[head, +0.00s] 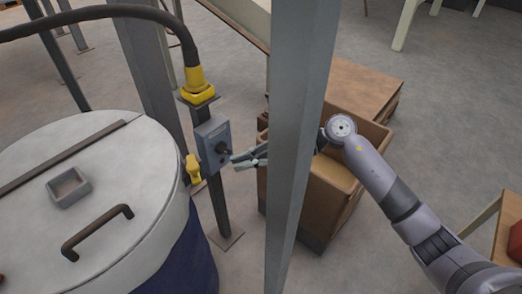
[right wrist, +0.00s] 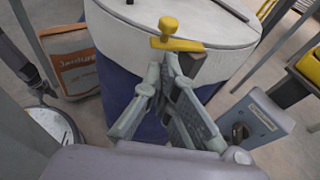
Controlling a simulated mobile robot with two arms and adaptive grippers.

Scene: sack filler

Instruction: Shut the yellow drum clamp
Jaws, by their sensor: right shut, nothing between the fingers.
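The yellow drum clamp (head: 193,168) is on the right side of the drum (head: 150,215), near its rim. In the right wrist view the clamp (right wrist: 177,44) shows as a yellow crossbar with a round-ended lever standing out from it over the lid. My right gripper (head: 235,162) reaches in from the right, to the right of the clamp, partly hidden by the grey post. In the right wrist view its fingers (right wrist: 171,60) are together and empty, their tips just below the clamp's bar. I cannot tell whether they touch it. My left gripper is not in view.
A grey control box (head: 213,144) with a dark knob stands on a post between clamp and gripper. A thick grey post (head: 294,130) crosses in front of my right arm. The drum lid has a dark handle (head: 97,232). Cardboard boxes (head: 330,205) stand behind the arm.

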